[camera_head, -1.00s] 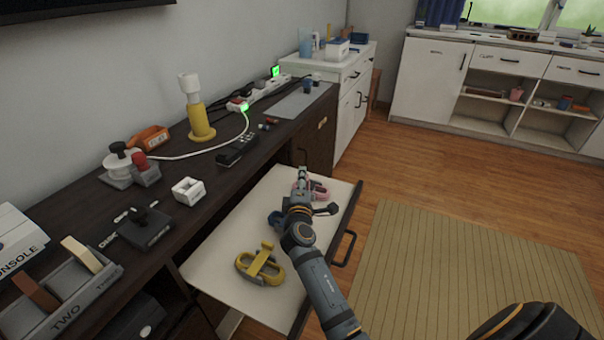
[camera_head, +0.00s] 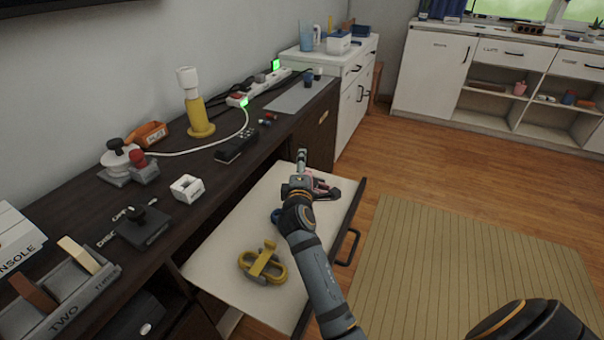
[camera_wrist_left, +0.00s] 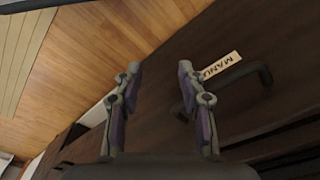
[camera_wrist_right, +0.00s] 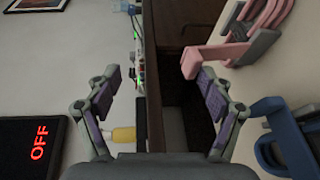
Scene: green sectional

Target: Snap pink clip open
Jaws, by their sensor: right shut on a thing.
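The pink clip (camera_wrist_right: 218,56) lies in the open drawer, its lever end against the inner side of one right fingertip in the right wrist view. In the head view only bits of the clip (camera_head: 319,183) show beside my right gripper (camera_head: 302,160), which hides the rest. My right gripper (camera_wrist_right: 160,82) is on the clip, though its fingers look well spaced and part of the contact is unclear.
A blue clip (camera_wrist_right: 288,140) is close beside the pink one, and a yellow clip (camera_head: 263,265) lies nearer in the white drawer (camera_head: 225,262). The dark desk (camera_head: 95,215) borders the drawer on the left. A drawer handle (camera_wrist_left: 245,85) is near my left fingers.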

